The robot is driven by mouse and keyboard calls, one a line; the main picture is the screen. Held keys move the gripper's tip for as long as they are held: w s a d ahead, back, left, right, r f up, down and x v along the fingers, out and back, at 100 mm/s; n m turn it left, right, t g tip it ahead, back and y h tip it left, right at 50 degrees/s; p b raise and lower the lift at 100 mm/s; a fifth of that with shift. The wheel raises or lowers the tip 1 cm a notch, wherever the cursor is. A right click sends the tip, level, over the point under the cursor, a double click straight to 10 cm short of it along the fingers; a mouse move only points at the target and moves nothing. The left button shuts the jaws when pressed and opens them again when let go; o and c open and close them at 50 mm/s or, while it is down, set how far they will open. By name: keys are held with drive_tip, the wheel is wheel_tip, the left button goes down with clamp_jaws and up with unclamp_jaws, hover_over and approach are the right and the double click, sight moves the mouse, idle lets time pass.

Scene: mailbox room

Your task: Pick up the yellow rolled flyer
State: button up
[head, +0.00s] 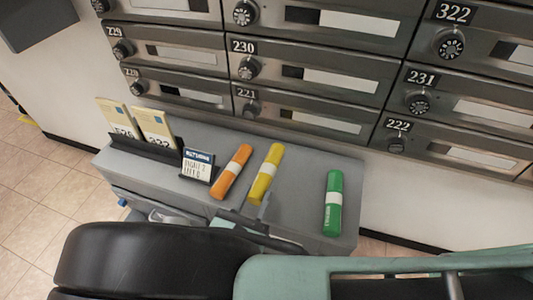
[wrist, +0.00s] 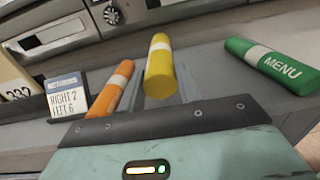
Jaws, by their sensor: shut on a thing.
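The yellow rolled flyer (head: 266,174) with a white band is at the middle of the grey shelf top, between the orange and green rolls. In the wrist view the yellow flyer (wrist: 160,66) stands out straight ahead of my gripper, its near end just beyond the dark plate. My gripper (head: 256,208) is at the flyer's near end and shut on it. Whether the flyer is clear of the shelf I cannot tell.
An orange roll (head: 231,171) lies close on the left, a green roll (head: 333,203) further right. A small sign (head: 198,165) and a dark rack with cream envelopes (head: 146,150) stand left. Mailbox doors (head: 305,75) rise behind the grey shelf (head: 296,200).

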drive_tip(key=v, duration=0.8)
idle(0.4)
